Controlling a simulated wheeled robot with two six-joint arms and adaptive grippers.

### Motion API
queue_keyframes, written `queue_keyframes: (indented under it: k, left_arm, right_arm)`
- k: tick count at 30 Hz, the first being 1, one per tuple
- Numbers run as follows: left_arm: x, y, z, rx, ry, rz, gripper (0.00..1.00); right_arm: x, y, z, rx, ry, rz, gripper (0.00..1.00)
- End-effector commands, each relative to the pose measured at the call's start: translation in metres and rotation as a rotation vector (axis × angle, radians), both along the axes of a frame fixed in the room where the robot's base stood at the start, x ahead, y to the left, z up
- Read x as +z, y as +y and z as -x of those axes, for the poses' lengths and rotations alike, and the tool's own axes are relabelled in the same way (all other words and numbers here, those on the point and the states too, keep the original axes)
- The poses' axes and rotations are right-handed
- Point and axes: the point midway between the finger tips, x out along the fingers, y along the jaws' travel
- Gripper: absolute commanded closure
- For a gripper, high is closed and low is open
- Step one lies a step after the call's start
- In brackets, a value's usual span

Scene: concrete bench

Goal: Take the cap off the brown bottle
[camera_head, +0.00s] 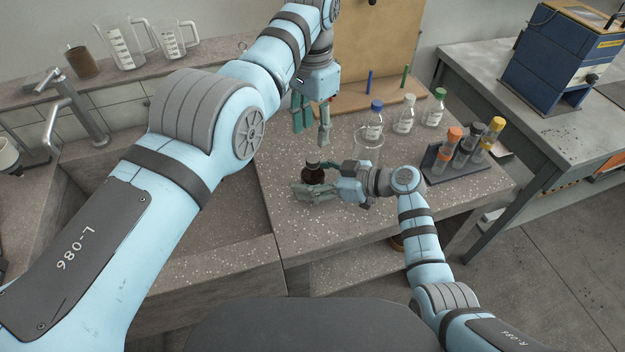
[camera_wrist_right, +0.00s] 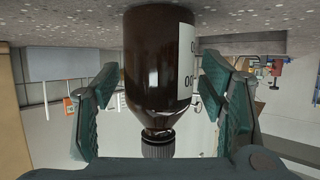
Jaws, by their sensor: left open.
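The brown bottle (camera_head: 313,174) stands upright on the speckled bench, with its dark cap (camera_head: 312,159) on. In the right wrist view the bottle (camera_wrist_right: 155,65) appears upside down, its white label at the right and its ribbed cap (camera_wrist_right: 157,145) at the bottom. My right gripper (camera_head: 322,178) reaches in from the right with its fingers on both sides of the bottle. In the wrist view its fingers (camera_wrist_right: 158,85) are spread, with a narrow gap beside each bottle wall. My left gripper (camera_head: 311,126) is open and empty, fingers pointing down, above the cap.
A clear beaker (camera_head: 368,151) stands close behind my right gripper. Bottles with blue (camera_head: 374,125), white (camera_head: 404,118) and green caps (camera_head: 434,110) stand further back. A tube rack (camera_head: 458,165) is at the right. A sink (camera_head: 150,185) lies left, partly behind my left arm.

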Motion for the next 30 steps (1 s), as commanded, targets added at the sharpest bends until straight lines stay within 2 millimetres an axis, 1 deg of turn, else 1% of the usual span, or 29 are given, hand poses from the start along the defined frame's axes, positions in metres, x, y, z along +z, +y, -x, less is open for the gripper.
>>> queue_keyframes:
  k: [1,9,11,14,16,17,20,21,23,24,27,30]
  left_arm:
    - [0.0000,0.0000,0.0000,0.000,0.000,0.000,0.59]
    - [0.0000,-0.0003,0.0000,0.000,0.000,0.000,0.59]
    - [0.0000,-0.0003,0.0000,-0.001,0.000,0.000,0.59]
    - [0.0017,-0.0003,-0.0005,-0.001,-0.004,0.000,0.59]
    - [0.0078,0.0008,-0.0009,-0.025,-0.009,-0.005,0.59]
    - [0.0076,0.0009,-0.0006,-0.076,-0.007,-0.006,0.59]
    - [0.0077,0.0010,-0.0003,-0.350,-0.005,-0.008,0.59]
    - [0.0073,0.0009,-0.0001,-0.494,-0.004,-0.009,0.59]
    - [0.0060,0.0008,0.0003,-0.727,0.000,-0.009,0.59]
    - [0.0047,0.0006,0.0007,-0.880,0.001,-0.008,0.59]
    - [0.0012,-0.0001,0.0011,-1.221,0.004,-0.004,0.59]
    - [-0.0002,-0.0008,0.0005,-1.452,0.000,-0.002,0.59]
  right_arm:
    - [-0.0001,-0.0001,0.0001,0.000,0.000,0.000,0.48]
    - [-0.0001,-0.0006,0.0001,-0.001,0.000,0.000,0.92]
    - [-0.0001,-0.0007,0.0001,-0.001,0.000,0.000,1.00]
    - [0.0000,-0.0007,0.0001,-0.001,0.000,0.000,1.00]
    - [0.0000,-0.0007,0.0001,-0.001,0.000,0.000,1.00]
    - [0.0000,-0.0007,0.0001,-0.001,0.000,0.000,1.00]
    - [0.0001,-0.0006,0.0001,-0.001,0.000,0.000,1.00]
    - [0.0001,-0.0005,0.0000,-0.001,0.000,0.000,1.00]
    - [0.0002,-0.0005,0.0000,-0.001,-0.001,-0.001,1.00]
    - [0.0002,-0.0005,0.0000,-0.001,-0.001,-0.001,1.00]
    - [0.0003,-0.0005,0.0000,-0.001,-0.001,-0.001,1.00]
    - [0.0003,-0.0005,0.0000,-0.001,-0.001,-0.001,1.00]
